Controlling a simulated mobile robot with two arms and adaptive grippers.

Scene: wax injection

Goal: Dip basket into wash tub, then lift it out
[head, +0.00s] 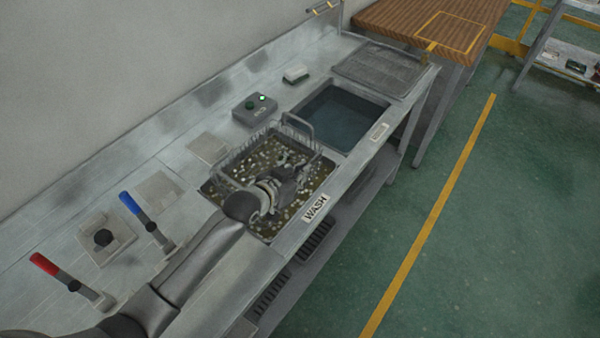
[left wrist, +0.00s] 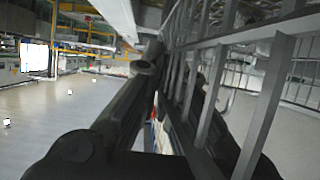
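The grey wire basket (head: 243,160) is at the wash tub (head: 262,232), within its outline. Its upper rim and an upright handle stand above the brown, foam-flecked liquid; how deep its bottom is I cannot tell. The WASH label (head: 315,208) is on the tub's front edge. My left gripper (head: 288,178) is at the near side of the basket. In the left wrist view, the basket's bars (left wrist: 265,100) pass between the dark fingers, which look closed on them. My right gripper is not in view.
A second tub (head: 340,118) of dark water lies to the right, with a ribbed drain rack (head: 382,68) beyond. A control box with a green light (head: 254,109) stands behind. Blue (head: 140,215) and red (head: 65,275) levers stand at the left.

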